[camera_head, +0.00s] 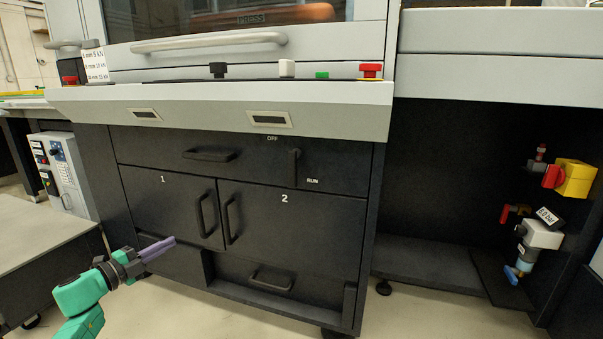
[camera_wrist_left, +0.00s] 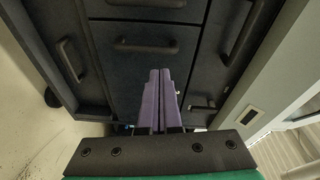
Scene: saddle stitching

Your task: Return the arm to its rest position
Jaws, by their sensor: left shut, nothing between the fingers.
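My left gripper (camera_head: 158,249) shows at the lower left of the head view, on a green arm, in front of the dark cabinet. Its purple fingers are shut together with nothing between them. In the left wrist view the same fingers (camera_wrist_left: 159,95) point toward the cabinet's dark front, with a drawer handle (camera_wrist_left: 147,47) beyond the tips. The fingers look apart from the cabinet. My right gripper is in neither view.
The press machine's cabinet (camera_head: 290,215) has doors 1 and 2, drawers and an OFF/RUN handle (camera_head: 294,168). A control box (camera_head: 62,172) and a grey bench (camera_head: 38,232) stand at left. Yellow and blue fittings (camera_head: 574,178) are at right. Floor (camera_head: 180,312) is clear in front.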

